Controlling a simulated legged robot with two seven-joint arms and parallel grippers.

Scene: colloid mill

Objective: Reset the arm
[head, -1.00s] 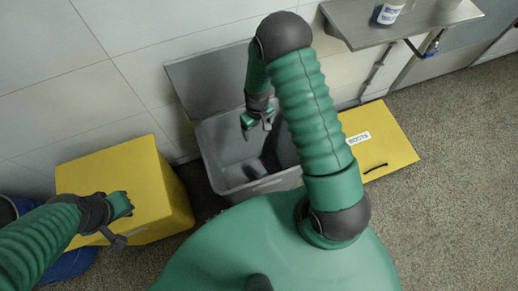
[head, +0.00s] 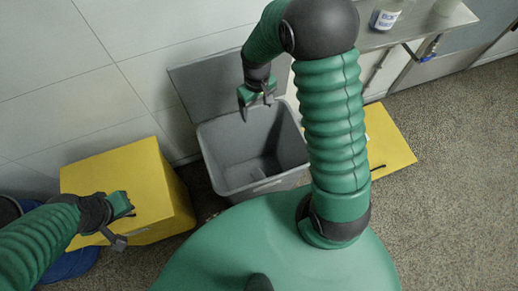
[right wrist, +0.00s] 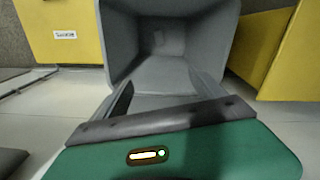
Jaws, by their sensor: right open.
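My right gripper (head: 257,103) hangs above the open grey bin, in front of its raised lid (head: 195,88). It is open, and nothing shows between its fingers. The right wrist view shows the same gripper (right wrist: 165,97) with the bin (right wrist: 120,38) beyond it. In the head view the bin (head: 213,160) stands between two yellow boxes and looks empty inside. My right arm rises from my green body and bends over at the top. My left gripper (head: 122,222) is over the left yellow box (head: 120,172); its finger opening is not clear.
Another yellow box (head: 388,140) stands right of the bin, partly behind my right arm. A tiled wall is behind. Bare carpet lies at the right.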

